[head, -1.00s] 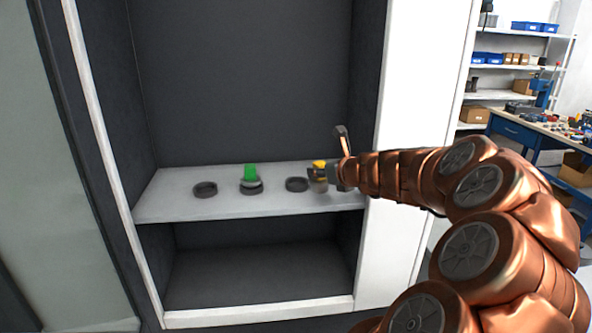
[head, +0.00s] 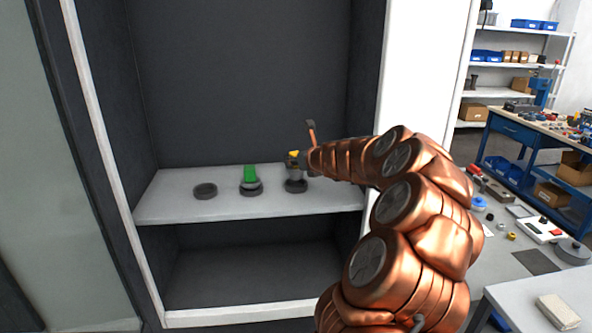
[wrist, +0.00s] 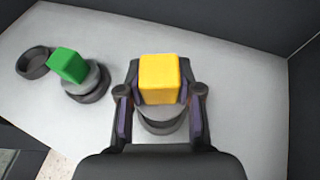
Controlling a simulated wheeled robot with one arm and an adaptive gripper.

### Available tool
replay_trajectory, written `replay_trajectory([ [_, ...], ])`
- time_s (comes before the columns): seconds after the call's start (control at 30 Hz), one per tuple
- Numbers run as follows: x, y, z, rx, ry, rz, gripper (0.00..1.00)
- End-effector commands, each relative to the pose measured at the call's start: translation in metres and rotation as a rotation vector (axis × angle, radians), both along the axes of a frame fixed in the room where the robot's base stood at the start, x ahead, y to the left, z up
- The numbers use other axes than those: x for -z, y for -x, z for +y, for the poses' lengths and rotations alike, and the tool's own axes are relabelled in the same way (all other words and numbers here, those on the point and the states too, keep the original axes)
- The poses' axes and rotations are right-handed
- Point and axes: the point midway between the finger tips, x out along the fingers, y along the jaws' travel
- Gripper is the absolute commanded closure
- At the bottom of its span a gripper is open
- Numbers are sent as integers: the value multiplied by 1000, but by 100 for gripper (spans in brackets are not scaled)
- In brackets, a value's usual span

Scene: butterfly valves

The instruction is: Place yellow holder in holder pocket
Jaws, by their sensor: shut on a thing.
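The yellow holder has a yellow block top (wrist: 160,78) on a round grey metal base (wrist: 163,118). It also shows in the head view (head: 294,154), upright over the right-hand dark ring pocket (head: 296,187). My gripper (wrist: 160,92) has a finger on each side of the holder and is shut on it; in the head view my gripper (head: 300,165) comes in from the right. The base lines up with the ring. I cannot tell whether it is seated in the ring or just above it, as the gripper hides part of the contact.
A green holder (head: 250,175) stands in the middle ring. The left ring pocket (head: 205,190) is empty. All are on a light grey shelf (head: 165,208) inside a dark cabinet, with a white side panel (head: 400,90) at the right. The shelf's front is clear.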

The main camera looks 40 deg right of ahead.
Motion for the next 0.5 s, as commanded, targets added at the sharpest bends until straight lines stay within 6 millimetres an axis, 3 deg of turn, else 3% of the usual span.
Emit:
replay_trajectory([
  [0.5,33,0,1,-2,-3,-2,100],
])
